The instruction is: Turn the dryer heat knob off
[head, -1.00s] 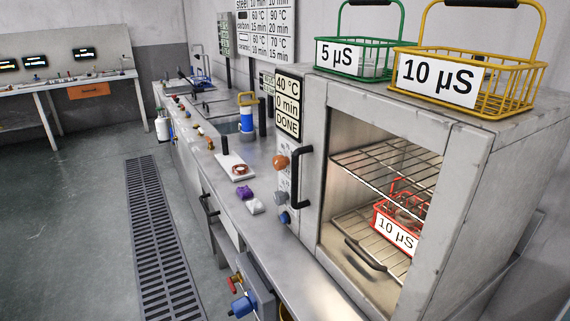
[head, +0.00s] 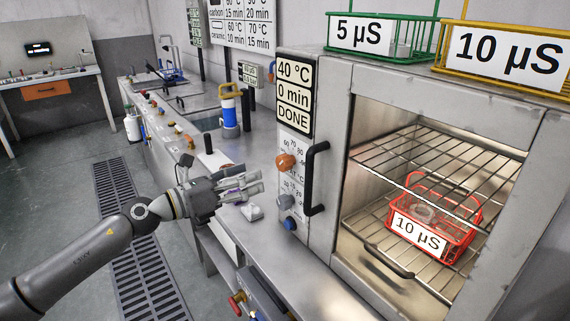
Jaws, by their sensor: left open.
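The dryer (head: 440,100) stands on the steel counter at the right. Its panel display (head: 294,96) reads 40 °C, 0 min, DONE. Below the display is an orange knob (head: 286,162) with a number scale around it. Lower down are a grey knob (head: 285,202) and a blue button (head: 290,223). I cannot read which way the orange knob points. My left gripper (head: 258,183) is open and empty, over the counter just left of the panel, apart from the knobs. My right gripper is not in view.
A black handle (head: 314,178) sticks out right of the knobs. A red basket (head: 460,237) labelled 10 µS sits inside the dryer. Green (head: 400,50) and yellow (head: 470,72) baskets stand on top. A small white object (head: 252,212) lies below my left gripper.

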